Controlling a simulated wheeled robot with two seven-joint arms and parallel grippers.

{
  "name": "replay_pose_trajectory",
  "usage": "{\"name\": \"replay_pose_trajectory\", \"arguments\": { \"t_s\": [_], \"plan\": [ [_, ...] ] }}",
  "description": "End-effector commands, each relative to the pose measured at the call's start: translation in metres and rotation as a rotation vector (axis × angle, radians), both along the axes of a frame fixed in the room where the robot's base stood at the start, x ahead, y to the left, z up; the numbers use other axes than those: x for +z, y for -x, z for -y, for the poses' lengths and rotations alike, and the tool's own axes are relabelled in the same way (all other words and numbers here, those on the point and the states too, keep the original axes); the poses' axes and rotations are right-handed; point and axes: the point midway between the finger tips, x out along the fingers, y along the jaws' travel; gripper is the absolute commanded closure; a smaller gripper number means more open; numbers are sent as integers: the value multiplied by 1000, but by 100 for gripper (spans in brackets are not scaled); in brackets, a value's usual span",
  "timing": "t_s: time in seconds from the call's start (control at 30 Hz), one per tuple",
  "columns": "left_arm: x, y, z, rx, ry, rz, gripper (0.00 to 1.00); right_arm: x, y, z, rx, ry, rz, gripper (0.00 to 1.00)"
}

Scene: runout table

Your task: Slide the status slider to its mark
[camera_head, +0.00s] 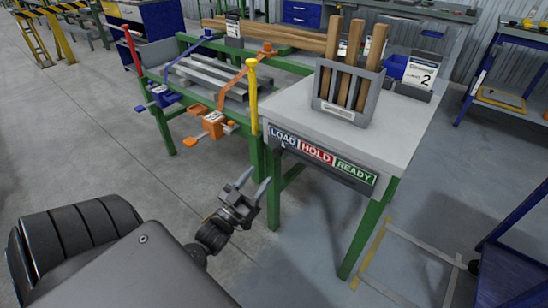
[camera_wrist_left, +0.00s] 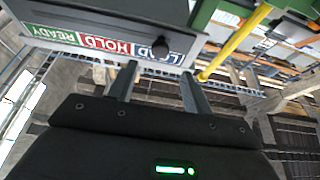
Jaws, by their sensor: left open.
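The status board (camera_head: 320,158) is on the front edge of the grey table and carries blue LOAD, red HOLD and green READY fields. It shows upside down in the left wrist view (camera_wrist_left: 105,42). The slider's dark round knob (camera_wrist_left: 160,46) is at the LOAD field. In the head view the knob is too small to make out surely. My left gripper (camera_head: 256,184) is open and empty, in front of and below the LOAD end. In the left wrist view its fingers (camera_wrist_left: 158,76) are apart, with the knob beyond the gap, not touched. My right gripper is not in view.
A wooden-slat holder (camera_head: 345,95) and a card marked 2 (camera_head: 421,74) stand on the table (camera_head: 395,130). A yellow post (camera_head: 252,98) rises at its left corner, close to LOAD. Green legs stand below.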

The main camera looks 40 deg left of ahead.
Motion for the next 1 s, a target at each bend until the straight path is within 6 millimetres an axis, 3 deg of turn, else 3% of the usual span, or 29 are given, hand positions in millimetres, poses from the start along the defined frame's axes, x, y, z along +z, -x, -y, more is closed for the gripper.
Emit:
{"name": "replay_pose_trajectory", "arguments": {
  "t_s": [0.2, 0.43, 0.87, 1.0],
  "plan": [
    [17, -40, 0, -1, 0, 2, 50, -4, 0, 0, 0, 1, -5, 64],
    [29, -69, -1, -1, -1, 0, 50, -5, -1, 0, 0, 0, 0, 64],
    [32, -78, -1, 0, -1, -3, 50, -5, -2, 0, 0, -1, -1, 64],
    [32, -78, -1, 0, -1, -3, 67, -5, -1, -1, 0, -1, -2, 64]
  ]
}}
